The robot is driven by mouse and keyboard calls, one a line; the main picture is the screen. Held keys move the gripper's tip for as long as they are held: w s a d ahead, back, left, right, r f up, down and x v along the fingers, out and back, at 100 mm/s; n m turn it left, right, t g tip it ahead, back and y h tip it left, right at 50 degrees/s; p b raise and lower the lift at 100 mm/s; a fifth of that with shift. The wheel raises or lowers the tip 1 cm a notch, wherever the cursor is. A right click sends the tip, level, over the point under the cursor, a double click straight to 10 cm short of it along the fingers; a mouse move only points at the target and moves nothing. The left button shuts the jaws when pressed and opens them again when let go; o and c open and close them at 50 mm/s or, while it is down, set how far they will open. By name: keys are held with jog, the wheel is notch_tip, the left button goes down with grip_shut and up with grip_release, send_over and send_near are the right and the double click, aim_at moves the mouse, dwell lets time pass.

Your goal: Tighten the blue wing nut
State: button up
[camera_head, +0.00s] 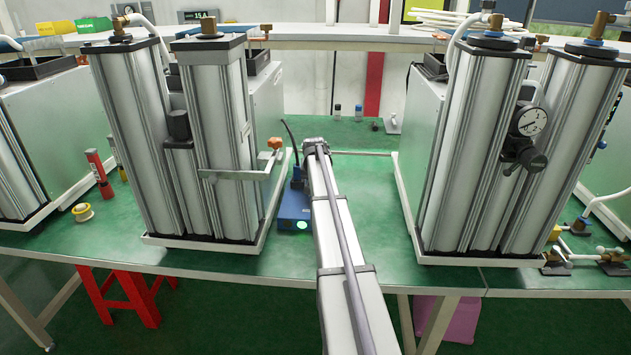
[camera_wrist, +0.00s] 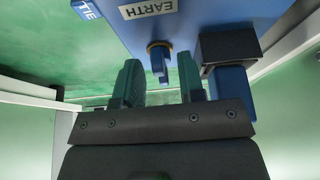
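In the wrist view the blue wing nut (camera_wrist: 164,67) sits on a brass-coloured ring on a blue box (camera_wrist: 215,18), beside a white label reading EARTH. My gripper (camera_wrist: 160,74) has two green fingers, open, one to each side of the nut in the picture. Clear gaps show between the nut and both fingers, and I cannot tell how far the fingertips are from it in depth. In the head view the blue box (camera_head: 291,208) stands on the green bench, partly behind my arm. The nut and my gripper are hidden there.
A black block with a blue part (camera_wrist: 230,50) lies right of the fingers. In the head view, silver column units stand left (camera_head: 210,130) and right (camera_head: 470,140) of my arm. A bracket with an orange knob (camera_head: 275,143) sticks out near the box. Green bench shows between the units.

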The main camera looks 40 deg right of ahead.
jog(key=p+v, duration=1)
jog(key=v, duration=0.1)
jog(key=shift+f, duration=0.1)
